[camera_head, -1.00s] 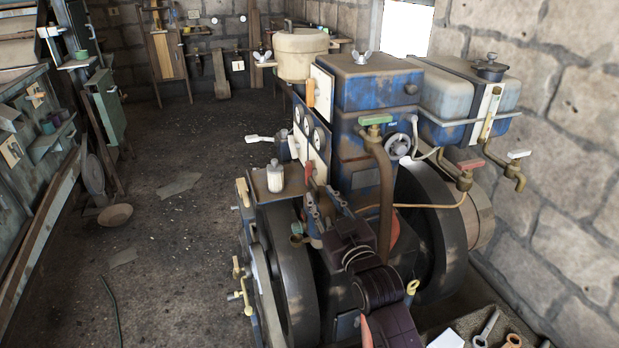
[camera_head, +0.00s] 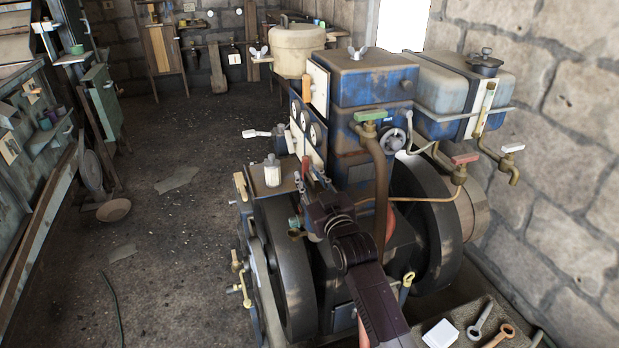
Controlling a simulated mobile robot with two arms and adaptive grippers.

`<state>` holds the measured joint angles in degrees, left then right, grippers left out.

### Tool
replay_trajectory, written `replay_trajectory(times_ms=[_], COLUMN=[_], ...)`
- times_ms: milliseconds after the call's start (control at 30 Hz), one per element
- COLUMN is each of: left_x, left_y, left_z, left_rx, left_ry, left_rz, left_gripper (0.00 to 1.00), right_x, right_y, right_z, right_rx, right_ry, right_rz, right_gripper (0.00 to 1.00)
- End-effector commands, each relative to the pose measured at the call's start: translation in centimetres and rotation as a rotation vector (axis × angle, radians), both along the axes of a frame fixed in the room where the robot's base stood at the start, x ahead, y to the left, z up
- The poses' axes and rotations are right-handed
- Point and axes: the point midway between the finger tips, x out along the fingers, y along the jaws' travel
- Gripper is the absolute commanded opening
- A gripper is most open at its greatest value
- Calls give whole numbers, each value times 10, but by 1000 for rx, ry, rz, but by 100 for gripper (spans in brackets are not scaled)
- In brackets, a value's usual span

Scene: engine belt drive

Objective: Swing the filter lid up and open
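A cream round canister with a flat lid (camera_head: 298,37), which looks like the filter, stands behind the blue engine box; its lid looks down. A wing nut (camera_head: 260,53) shows at its left side. My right gripper (camera_head: 309,172) is in front of the engine, near the gauge panel, below and nearer than the canister and apart from it. Its fingers are small and dark against the engine, so whether they are open or shut is unclear. I see nothing held in them. My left gripper is out of view.
The blue engine box (camera_head: 375,85) with a wing nut on top stands right of the canister. A green-handled tap (camera_head: 370,116), a flywheel (camera_head: 285,270) and a small white-bodied bottle (camera_head: 272,172) are close to my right arm.

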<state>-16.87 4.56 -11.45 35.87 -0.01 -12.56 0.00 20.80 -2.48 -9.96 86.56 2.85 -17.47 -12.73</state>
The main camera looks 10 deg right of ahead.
Motion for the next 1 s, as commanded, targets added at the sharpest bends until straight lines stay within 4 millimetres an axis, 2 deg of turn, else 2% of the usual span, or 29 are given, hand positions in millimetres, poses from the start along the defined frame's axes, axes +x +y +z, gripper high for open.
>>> replay_trajectory(times_ms=[33,267,1000], left_x=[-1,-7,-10], left_y=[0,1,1], left_z=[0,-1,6], left_rx=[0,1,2], left_ry=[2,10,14], left_rz=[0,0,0], left_gripper=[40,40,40], right_x=[0,0,1], right_y=[0,0,-7], right_z=[0,0,7], right_rx=[0,0,60], right_ry=[0,0,11], right_rz=[0,0,-3], right_gripper=[25,0,0])
